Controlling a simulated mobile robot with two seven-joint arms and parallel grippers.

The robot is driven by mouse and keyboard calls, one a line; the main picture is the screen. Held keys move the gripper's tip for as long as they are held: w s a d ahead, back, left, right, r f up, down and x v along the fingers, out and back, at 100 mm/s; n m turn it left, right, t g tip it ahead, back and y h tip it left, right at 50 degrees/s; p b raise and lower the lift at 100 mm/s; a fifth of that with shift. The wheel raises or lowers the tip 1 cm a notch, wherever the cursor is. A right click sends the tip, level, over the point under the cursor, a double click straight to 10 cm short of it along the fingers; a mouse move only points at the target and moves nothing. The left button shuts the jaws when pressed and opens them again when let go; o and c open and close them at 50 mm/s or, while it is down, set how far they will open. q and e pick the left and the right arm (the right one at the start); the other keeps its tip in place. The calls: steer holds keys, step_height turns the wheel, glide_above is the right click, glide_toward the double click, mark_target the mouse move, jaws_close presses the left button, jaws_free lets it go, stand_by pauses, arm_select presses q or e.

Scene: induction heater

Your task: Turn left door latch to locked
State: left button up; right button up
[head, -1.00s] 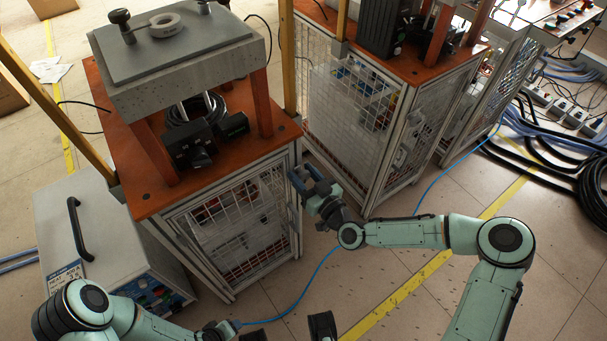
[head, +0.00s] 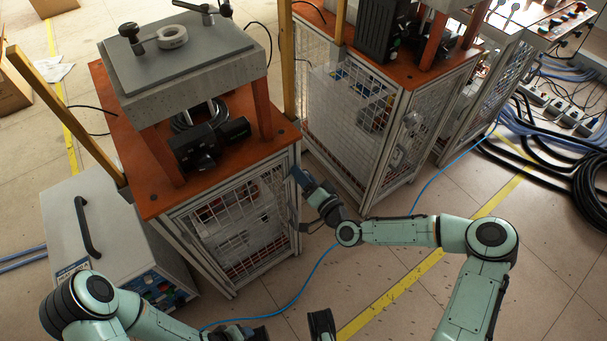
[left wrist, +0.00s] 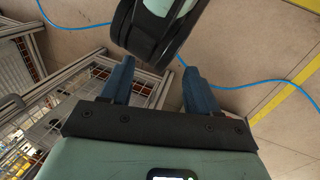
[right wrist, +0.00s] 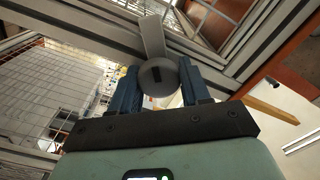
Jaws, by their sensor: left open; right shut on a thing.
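The near cabinet's mesh door (head: 245,225) looks closed in its metal frame. Its latch (right wrist: 152,40), a pale grey lever on a round slotted hub, shows in the right wrist view between my blue fingers. My right gripper (right wrist: 157,70) is shut on the latch, with the hub between the fingertips. In the head view my right gripper (head: 302,182) is at the door's right edge and hides the latch. My left gripper (left wrist: 158,78) is open and empty in the left wrist view, low in front of the cabinet.
A grey power box (head: 110,225) with a black handle stands left of the cabinet. A second mesh cabinet (head: 350,120) stands close behind, to the right. A blue cable (head: 310,280) runs across the floor. Open floor lies to the right, around the yellow line (head: 400,285).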

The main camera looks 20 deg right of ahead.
steer(key=m, duration=0.3)
steer(key=shift+f+m, duration=0.15)
steer(key=shift+m, duration=0.15)
arm_select(q)
steer(key=shift+s+d+r, duration=0.25)
steer(key=shift+s+r, duration=0.15)
steer(key=shift+s, duration=0.1)
arm_select(e)
steer(key=shift+m, duration=1.7)
steer(key=o, duration=0.9)
arm_select(q)
steer(key=shift+p, duration=0.3)
arm_select(e)
steer(key=shift+s, duration=0.1)
arm_select(q)
steer(key=shift+s+d+r+g+p, duration=0.3)
steer(key=shift+s+r+p, duration=0.1)
steer(key=shift+s+r, duration=0.15)
steer(key=shift+s+d+r+g+p, duration=0.3)
steer(key=shift+s+r+p, duration=0.1)
steer(key=shift+s, duration=0.25)
arm_select(e)
steer(key=v, duration=1.3)
steer(key=shift+s, duration=0.15)
